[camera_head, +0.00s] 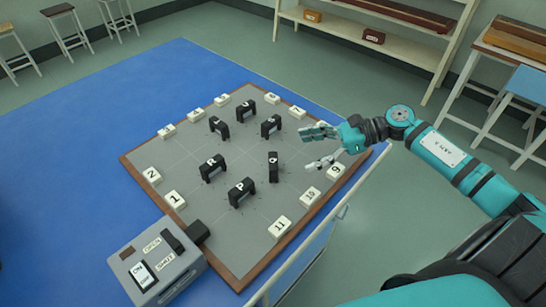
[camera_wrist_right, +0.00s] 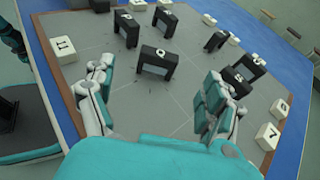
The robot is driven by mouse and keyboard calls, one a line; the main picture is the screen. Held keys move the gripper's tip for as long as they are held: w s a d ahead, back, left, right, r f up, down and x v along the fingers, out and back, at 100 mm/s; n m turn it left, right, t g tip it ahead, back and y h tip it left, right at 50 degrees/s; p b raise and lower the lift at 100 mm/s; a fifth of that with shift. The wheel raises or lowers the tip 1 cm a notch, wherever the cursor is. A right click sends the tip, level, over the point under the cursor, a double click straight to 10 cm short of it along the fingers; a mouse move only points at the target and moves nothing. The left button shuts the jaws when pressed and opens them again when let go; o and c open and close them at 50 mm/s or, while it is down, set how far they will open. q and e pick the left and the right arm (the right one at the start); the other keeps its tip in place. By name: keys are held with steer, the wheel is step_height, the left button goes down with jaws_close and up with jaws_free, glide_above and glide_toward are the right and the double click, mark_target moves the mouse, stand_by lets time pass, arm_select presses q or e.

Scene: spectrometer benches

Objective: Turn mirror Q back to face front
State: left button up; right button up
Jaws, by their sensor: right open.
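Mirror Q (camera_head: 273,167) is a small black upright block with a white letter on top. It stands on the grey board (camera_head: 150,155) and shows nearly edge-on in the head view, turned differently from mirrors P (camera_head: 241,192) and R (camera_head: 212,168). My right gripper (camera_head: 314,147) is open and empty just right of mirror Q, with its fingers apart and pointing toward it. In the right wrist view, mirror Q (camera_wrist_right: 154,64) shows its broad face beyond the open fingers (camera_wrist_right: 155,98), not between them. My left gripper is not in view.
Several other black mirrors, such as the one at the back (camera_head: 245,108), stand around mirror Q. White numbered blocks, including 11 (camera_head: 280,226) and 10 (camera_head: 310,196), line the board's edges. A grey control box (camera_head: 190,274) stands at the front left. A white rail (camera_head: 310,240) runs along the blue table's near edge.

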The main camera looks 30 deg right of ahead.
mark_target(274, 160)
steer(key=p+x, duration=0.1)
steer(key=x, duration=0.8)
steer(key=shift+w+a+r+p, duration=0.1)
steer(key=shift+w+p, duration=0.05)
steer(key=shift+p, duration=0.25)
steer(key=shift+w+a+f, duration=0.1)
steer(key=shift+a+f, duration=0.1)
steer(key=shift+a, duration=0.1)
steer(key=shift+c, duration=0.2)
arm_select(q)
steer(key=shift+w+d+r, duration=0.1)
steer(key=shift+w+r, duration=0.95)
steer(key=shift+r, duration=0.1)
arm_select(e)
steer(key=c, duration=1.1)
